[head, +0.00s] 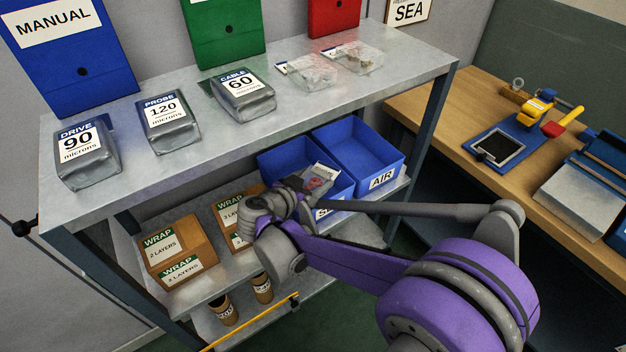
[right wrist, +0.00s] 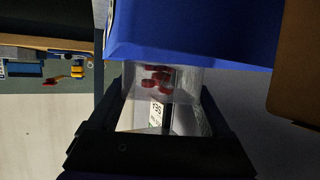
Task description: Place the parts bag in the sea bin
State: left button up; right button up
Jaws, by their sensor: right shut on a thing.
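The parts bag (head: 321,174), clear with red parts and a white label, is between the fingers of my right gripper (head: 303,186), which is shut on it. In the right wrist view, the parts bag (right wrist: 160,84) sticks out past the fingers of the right gripper (right wrist: 163,108), against a blue bin wall. The sea bin (head: 335,206) is the left of two blue bins on the middle shelf; its label is mostly hidden by my arm. The bag is at this bin's opening; its height over the floor of the bin is unclear. My left gripper is not in view.
The blue AIR bin (head: 372,150) stands close on the right. Brown WRAP boxes (head: 178,250) stand to the left. The top shelf (head: 225,145) above holds grey packs and two clear bags (head: 358,57). A wooden bench (head: 445,105) with tools is at right.

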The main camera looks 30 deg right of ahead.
jog(key=shift+f+b, duration=0.4)
jog(key=shift+f, duration=0.2)
jog(key=o, duration=1.5)
jog(key=shift+r, duration=0.15)
